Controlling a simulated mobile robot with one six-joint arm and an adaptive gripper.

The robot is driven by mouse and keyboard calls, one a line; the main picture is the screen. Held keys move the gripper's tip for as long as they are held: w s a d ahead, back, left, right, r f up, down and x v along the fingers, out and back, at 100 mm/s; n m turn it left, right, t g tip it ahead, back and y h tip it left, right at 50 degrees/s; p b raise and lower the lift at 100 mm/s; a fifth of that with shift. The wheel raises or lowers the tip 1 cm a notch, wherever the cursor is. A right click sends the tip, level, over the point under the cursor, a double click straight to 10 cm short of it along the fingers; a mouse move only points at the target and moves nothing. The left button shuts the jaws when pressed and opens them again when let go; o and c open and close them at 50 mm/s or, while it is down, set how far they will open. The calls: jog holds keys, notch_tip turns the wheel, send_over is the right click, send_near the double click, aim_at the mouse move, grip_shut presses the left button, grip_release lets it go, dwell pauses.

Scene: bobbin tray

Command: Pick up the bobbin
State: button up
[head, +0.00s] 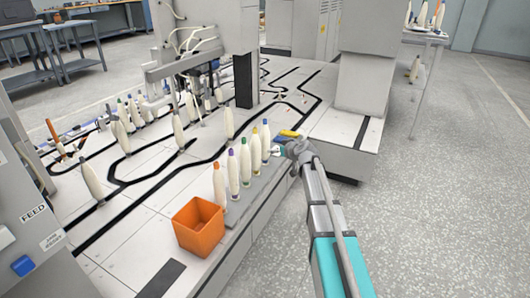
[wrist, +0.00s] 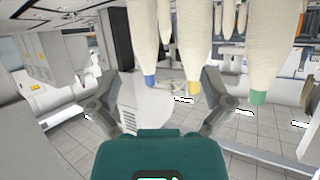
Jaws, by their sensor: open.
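Several cream bobbins with coloured tips stand upright in a row at the front edge of the machine bed in the head view. The wrist view appears upside down. There, my gripper (wrist: 160,84) has its fingers apart, with a blue-tipped bobbin (wrist: 143,40) and a yellow-tipped bobbin (wrist: 188,40) between them in the picture; contact is unclear.
An orange bin (head: 198,232) stands at the near end of the row. More bobbins (head: 133,108) stand farther back on the pale bed, which has black tracks. A machine column (head: 365,80) rises behind my gripper. Open floor (head: 440,220) lies to the right.

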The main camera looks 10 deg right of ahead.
jog(key=shift+t, duration=0.5)
jog(key=f+b, duration=0.1)
jog(key=w+d+f+b, duration=0.1)
jog(key=w+f, duration=0.1)
jog(key=shift+w+d+b, duration=0.25)
jog(key=shift+b, duration=0.15)
jog(key=shift+r, duration=0.1)
